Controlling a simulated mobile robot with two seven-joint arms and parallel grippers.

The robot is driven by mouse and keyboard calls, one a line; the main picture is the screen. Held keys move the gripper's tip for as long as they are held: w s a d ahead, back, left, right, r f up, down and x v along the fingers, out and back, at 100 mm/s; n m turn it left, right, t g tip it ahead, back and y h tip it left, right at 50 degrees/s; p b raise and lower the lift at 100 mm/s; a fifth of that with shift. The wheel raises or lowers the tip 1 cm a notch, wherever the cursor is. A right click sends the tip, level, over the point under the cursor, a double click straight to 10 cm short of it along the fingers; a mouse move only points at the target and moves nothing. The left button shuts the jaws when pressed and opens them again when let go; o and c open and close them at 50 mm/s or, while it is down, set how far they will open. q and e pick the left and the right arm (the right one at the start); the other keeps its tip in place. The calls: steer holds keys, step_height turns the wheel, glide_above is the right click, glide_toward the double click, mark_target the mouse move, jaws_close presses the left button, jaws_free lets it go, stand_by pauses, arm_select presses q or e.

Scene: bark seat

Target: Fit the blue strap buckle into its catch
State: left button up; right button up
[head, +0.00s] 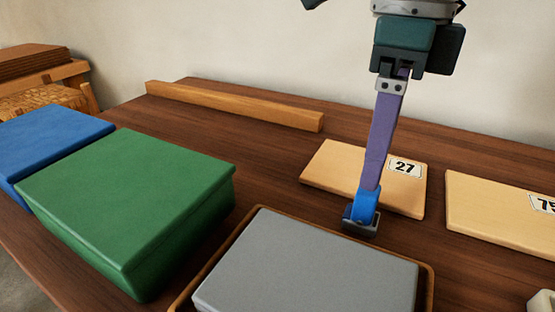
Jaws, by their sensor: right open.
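A blue buckle (367,204) sits at the lower end of a purple strap (384,140). Its lower end meets a small dark catch (360,227) on the table, and I cannot tell how deep it sits. The strap stands nearly upright, tilted slightly right at the top, and ends in a pale metal piece (391,87). My right gripper (396,72) is open above the buckle, its fingers around or just at the strap's top end. Contact there is unclear. My left gripper is not in view.
A grey block in a brown-rimmed tray (429,284) lies in front of the catch. A green box (130,190) and a blue box (50,140) are at left. A wooden board labelled 27 (335,170) lies behind the catch, another board (490,210) right. A wooden bar (235,105) lies at the back.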

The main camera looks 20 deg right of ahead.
mark_target(373, 197)
steer(key=f, duration=0.7)
steer(key=shift+d+f, duration=0.2)
steer(key=shift+d, duration=0.15)
jaws_close()
stand_by(0.3)
